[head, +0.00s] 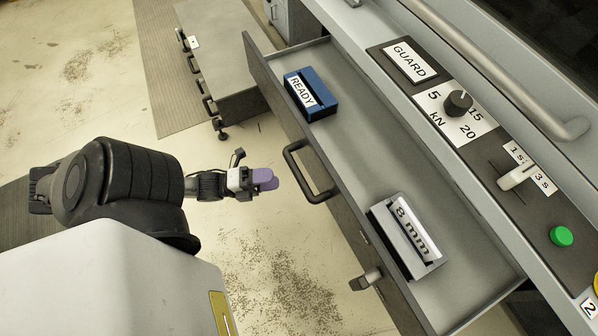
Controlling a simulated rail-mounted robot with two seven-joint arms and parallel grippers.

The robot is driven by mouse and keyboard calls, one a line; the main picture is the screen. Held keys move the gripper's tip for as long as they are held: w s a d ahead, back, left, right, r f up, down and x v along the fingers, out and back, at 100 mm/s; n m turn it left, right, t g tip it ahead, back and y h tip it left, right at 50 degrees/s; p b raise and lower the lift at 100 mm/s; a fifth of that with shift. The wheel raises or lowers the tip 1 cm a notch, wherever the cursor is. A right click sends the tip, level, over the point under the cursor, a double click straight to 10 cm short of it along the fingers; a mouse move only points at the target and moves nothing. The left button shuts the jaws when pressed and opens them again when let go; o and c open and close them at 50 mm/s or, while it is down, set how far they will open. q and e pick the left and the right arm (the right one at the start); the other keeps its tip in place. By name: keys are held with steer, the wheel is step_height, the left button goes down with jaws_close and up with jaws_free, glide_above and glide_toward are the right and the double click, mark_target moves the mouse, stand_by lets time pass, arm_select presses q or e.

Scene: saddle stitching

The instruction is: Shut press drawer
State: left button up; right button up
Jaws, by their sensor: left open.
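The press drawer (379,152) is pulled out from under the press panel (500,139), its grey inside showing. A blue block marked READY (322,99) lies toward its far end, and a grey block marked 8 mm (408,238) toward its near end. The drawer's dark bar handle (296,164) is on its left front face. My left gripper (267,180) is open, its purple-padded fingertips just left of the handle and apart from it in the picture. My right gripper is not in view.
The panel carries a GUARD label, a black knob (458,102), a lever (517,177) and a green button (562,236). A grey drawer cabinet (225,50) stands at the back left. A latch-like knob (366,279) sticks out near the drawer front. Bare floor lies left of the drawer.

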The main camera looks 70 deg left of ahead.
mark_target(299, 176)
arm_select(q)
steer(key=shift+b+x, duration=0.75)
steer(key=shift+x, duration=3.4)
steer(key=c, duration=0.8)
jaws_close()
